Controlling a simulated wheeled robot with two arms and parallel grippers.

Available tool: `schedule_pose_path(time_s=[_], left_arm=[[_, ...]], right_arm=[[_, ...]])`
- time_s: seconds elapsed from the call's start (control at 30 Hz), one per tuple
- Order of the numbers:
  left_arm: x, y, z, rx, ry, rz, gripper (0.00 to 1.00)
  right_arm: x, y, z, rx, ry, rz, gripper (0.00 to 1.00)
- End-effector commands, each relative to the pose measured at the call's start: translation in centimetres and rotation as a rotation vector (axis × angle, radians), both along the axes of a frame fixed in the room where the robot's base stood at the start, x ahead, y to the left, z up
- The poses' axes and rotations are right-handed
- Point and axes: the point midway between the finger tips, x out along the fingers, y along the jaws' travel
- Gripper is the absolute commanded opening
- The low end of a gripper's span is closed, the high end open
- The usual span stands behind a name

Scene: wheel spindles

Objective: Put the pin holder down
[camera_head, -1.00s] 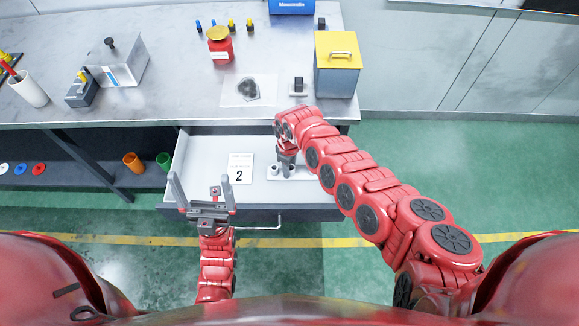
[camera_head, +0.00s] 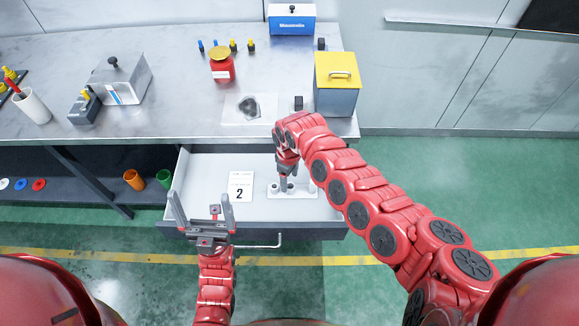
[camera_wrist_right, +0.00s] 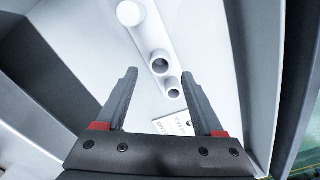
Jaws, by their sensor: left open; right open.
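The pin holder is a white strip (camera_head: 305,189) with round sockets, lying in the open drawer (camera_head: 253,211) to the right of the card marked 2. My right gripper (camera_head: 287,184) points down over it and partly hides it. In the right wrist view, the pin holder (camera_wrist_right: 149,44) lies on the drawer floor beyond the fingertips, with two open sockets and a rounded white end showing. The right gripper (camera_wrist_right: 162,82) is open, with nothing between its fingers there. My left gripper (camera_head: 200,197) is open and empty at the drawer's front left.
The card (camera_head: 240,187) lies in the drawer and also shows in the right wrist view (camera_wrist_right: 174,126). The table (camera_head: 180,107) above holds a yellow-lidded box (camera_head: 336,90), a red container (camera_head: 222,69) and a grey box (camera_head: 122,82). Orange (camera_head: 134,180) and green cups stand below, left.

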Motion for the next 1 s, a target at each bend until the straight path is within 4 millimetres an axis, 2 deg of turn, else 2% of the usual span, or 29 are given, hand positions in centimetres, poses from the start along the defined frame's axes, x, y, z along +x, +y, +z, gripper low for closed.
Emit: schedule_pose_path(time_s=[0.2, 0.4, 0.57, 1.0], left_arm=[[0.0, 0.0, -1.0, 0.0, 0.0, 0.0, 1.0], [0.0, 0.0, -1.6, 0.0, 0.0, 0.0, 1.0], [0.0, 0.0, -1.6, 0.0, 0.0, 0.0, 1.0], [0.0, 0.0, -1.6, 0.0, 0.0, 0.0, 1.0]], right_arm=[[0.2, -0.1, 4.2, 0.002, -0.006, -0.002, 0.69], [0.1, -0.1, 6.6, 0.0, -0.002, -0.001, 0.69], [0.0, 0.0, 7.2, 0.0, 0.001, 0.0, 0.69], [0.0, 0.0, 7.2, 0.0, 0.001, 0.0, 0.69]])
